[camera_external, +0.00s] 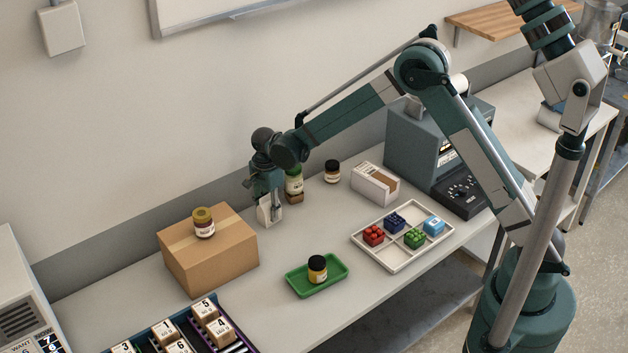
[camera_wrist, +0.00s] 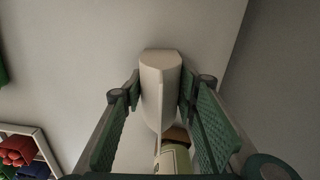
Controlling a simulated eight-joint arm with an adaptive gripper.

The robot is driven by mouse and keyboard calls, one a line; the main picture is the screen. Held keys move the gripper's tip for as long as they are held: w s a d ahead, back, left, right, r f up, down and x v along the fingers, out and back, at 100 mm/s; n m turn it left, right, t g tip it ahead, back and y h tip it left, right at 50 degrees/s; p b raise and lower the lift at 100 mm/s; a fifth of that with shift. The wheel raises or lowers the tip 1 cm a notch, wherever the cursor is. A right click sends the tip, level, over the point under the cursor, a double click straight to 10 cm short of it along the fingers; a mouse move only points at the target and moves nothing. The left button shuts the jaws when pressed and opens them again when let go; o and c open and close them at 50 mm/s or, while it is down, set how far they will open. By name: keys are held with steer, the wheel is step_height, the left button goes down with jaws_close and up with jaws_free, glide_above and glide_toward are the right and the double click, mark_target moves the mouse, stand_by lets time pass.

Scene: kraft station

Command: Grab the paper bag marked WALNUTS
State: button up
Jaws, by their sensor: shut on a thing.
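A small pale paper bag (camera_external: 264,214) is at the back of the table, to the right of the cardboard box. My gripper (camera_external: 267,198) reaches down over it from above. In the wrist view the two green-padded fingers of my gripper (camera_wrist: 160,92) are closed against both sides of the bag (camera_wrist: 158,72). The bag looks upright. I cannot read its marking, and I cannot tell whether its base touches the table.
A jar with a green lid (camera_external: 294,182) stands close behind the bag on the right. A cardboard box (camera_external: 215,258) carrying a jar (camera_external: 203,224) is to the left. A green tray (camera_external: 334,272) with a jar (camera_external: 317,268) and a divided tray (camera_external: 398,265) are nearer the front.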

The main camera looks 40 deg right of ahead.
steer(key=shift+r, duration=0.15)
steer(key=shift+r, duration=4.9)
